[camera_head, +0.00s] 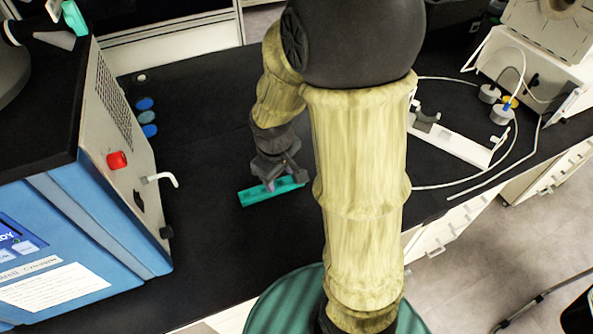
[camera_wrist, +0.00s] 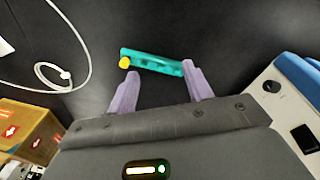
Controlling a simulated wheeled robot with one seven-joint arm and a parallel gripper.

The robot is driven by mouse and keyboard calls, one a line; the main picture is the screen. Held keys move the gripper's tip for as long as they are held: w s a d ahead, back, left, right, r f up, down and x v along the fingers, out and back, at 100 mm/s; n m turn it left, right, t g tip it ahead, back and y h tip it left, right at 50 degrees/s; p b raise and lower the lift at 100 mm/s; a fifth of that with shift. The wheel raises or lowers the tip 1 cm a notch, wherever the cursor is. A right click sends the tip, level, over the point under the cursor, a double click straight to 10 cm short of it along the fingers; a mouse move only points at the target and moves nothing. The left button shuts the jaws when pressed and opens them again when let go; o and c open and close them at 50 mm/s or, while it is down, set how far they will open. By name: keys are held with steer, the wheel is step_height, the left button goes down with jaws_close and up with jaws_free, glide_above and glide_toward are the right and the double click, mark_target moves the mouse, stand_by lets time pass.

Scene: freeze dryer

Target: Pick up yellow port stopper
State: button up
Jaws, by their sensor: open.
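The yellow port stopper (camera_wrist: 125,62) is a small round yellow piece at the left end of a teal holder (camera_wrist: 158,65) in the wrist view. The holder lies on the black bench and also shows in the head view (camera_head: 262,194). My gripper (camera_wrist: 160,78) is open and empty, with its two purple fingers apart. The fingertips are near the holder's close side, and the stopper is just beyond the left fingertip. In the head view my gripper (camera_head: 270,183) is over the holder, and I cannot make out the stopper there.
A blue and white machine (camera_head: 95,220) with a red knob (camera_head: 117,160) and a white bent tube stands at the left. Several blue caps (camera_head: 147,117) lie beside it. A white stand (camera_head: 455,143) and loose white tubing are at the right. The bench around the holder is clear.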

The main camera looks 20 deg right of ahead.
steer(key=w+d+f+n+h+p, duration=0.1)
steer(key=w+f+n+h+p, duration=0.1)
steer(key=w+n, duration=0.4)
steer(key=w+d+f+n+g+h+p, duration=0.1)
steer(key=w+d+f+n+p, duration=0.1)
steer(key=w+n, duration=0.4)
steer(key=shift+w+d+f+n+g+h+p, duration=0.2)
steer(key=shift+w+d+n+g+h+p, duration=0.15)
steer(key=shift+w+p, duration=0.45)
steer(key=shift+s, duration=0.1)
steer(key=p+x, duration=0.3)
steer(key=x, duration=0.9)
steer(key=shift+a, duration=0.1)
steer(key=shift+f+p, duration=0.1)
steer(key=shift+p, duration=0.25)
